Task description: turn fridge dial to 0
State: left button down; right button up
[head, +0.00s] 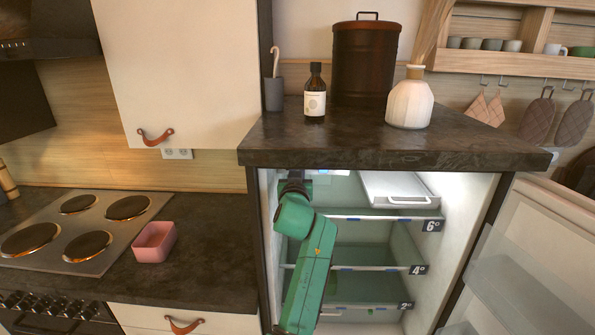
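The fridge (261,235) stands open with its inside lit. One green arm of mine, which I take to be the left, reaches up from the bottom edge into the upper left of the fridge. The dark end of that arm, my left gripper (295,178), is just under the fridge's top edge; its fingers cannot be made out. A small pale fitting (331,172) shows to its right under the fridge ceiling. I cannot make out the dial or its setting; it may be hidden behind the arm. My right gripper is not in view.
The fridge door (549,235) is swung open to the right. Shelves marked 6°, 4° and 2° sit inside, with a white drawer (397,189) at upper right. The dark top (350,150) carries a bottle, canister and vase. A pink bowl (154,241) stands left by the hob.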

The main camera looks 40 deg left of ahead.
pick_arm(q)
jog(key=shift+r, duration=0.35)
jog(key=c, duration=0.9)
grip_release()
jog(key=shift+f, duration=0.1)
jog(key=shift+o, duration=0.2)
jog(key=shift+w+f, duration=0.1)
jog(key=shift+f, duration=0.1)
